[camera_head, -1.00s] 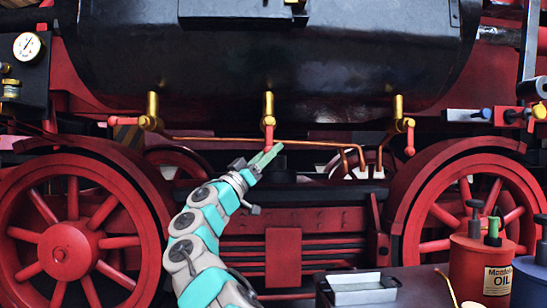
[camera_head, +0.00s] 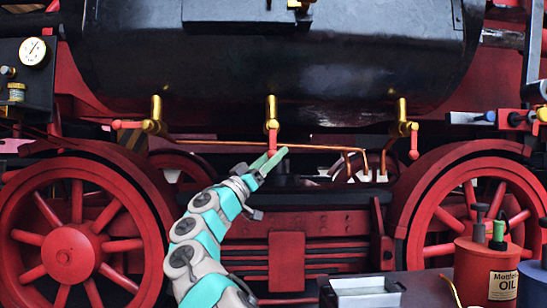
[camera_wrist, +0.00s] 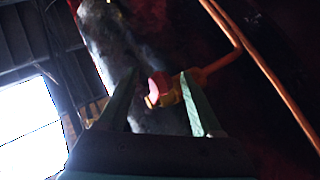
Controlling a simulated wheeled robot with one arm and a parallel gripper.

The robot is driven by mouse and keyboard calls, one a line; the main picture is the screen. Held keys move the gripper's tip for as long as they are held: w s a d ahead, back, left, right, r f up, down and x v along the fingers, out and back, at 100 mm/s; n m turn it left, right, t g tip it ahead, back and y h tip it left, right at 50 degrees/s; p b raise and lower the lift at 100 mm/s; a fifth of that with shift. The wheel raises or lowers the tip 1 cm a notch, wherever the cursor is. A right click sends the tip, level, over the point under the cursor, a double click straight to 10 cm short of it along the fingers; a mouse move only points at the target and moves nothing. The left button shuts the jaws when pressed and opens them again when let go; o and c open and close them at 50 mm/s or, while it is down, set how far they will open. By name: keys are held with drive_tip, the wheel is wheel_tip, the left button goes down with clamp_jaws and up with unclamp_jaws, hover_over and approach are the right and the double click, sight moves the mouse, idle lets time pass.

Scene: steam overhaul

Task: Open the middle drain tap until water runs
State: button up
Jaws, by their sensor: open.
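The middle drain tap (camera_head: 271,107) is a brass fitting under the black boiler. Its red handle (camera_head: 272,140) hangs straight down. My gripper (camera_head: 277,153) is open with green fingers, just below this handle in the head view. In the wrist view, the red handle end (camera_wrist: 158,88) appears between the two spread fingers of my gripper (camera_wrist: 160,74). I cannot tell whether either finger touches it. No running water shows at the tap.
A left tap (camera_head: 154,115) has its red handle pointing left; a right tap (camera_head: 402,115) has its handle hanging down. A thin copper pipe (camera_head: 310,147) runs close behind my gripper. A metal tray (camera_head: 365,292) and a red oil can (camera_head: 485,268) stand at lower right.

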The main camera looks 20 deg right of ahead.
drive_tip(key=b+v, duration=0.1)
drive_tip(key=v, duration=0.6)
drive_tip(key=shift+s, duration=0.1)
idle(1.1)
